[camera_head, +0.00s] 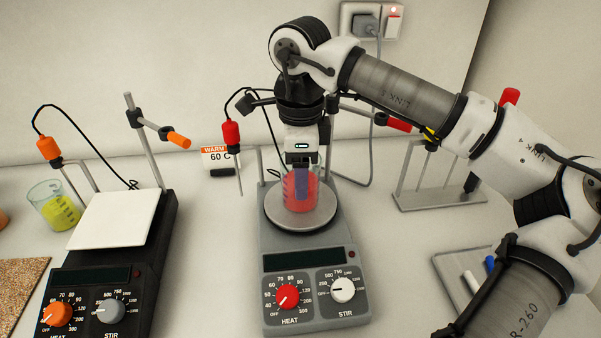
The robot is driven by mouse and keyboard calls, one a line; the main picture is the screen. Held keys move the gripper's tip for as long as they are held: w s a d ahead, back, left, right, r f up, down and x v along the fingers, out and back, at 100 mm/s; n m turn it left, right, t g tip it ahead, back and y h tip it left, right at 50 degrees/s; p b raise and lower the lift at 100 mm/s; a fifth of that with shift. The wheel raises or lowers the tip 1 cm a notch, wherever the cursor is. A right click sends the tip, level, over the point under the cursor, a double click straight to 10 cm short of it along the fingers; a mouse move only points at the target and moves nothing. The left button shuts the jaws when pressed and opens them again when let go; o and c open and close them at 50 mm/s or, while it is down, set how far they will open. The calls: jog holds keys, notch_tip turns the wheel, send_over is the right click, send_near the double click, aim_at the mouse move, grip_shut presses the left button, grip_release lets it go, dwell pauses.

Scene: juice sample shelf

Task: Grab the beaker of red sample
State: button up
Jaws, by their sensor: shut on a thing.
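The beaker of red sample (301,196) stands upright on the round plate (277,217) of the middle hot plate stirrer (272,247). My gripper (301,180) comes down from above and is shut on the beaker. One dark finger shows in front of the red sample. The other finger and the far side of the beaker are hidden. I cannot tell whether the beaker is lifted off the plate.
A second stirrer (162,225) with a white square top stands left, beside a beaker of yellow-green liquid (59,211). A red probe (231,134) hangs close left of my gripper. A "WARM 60 C" sign (217,160) stands behind. A metal stand (440,200) and a grey tray (455,272) are right.

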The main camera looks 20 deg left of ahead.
jog(key=shift+r, duration=0.1)
notch_tip(320, 180, up, 20)
jog(key=p, duration=0.2)
jog(key=shift+f, duration=0.25)
dwell(0.7)
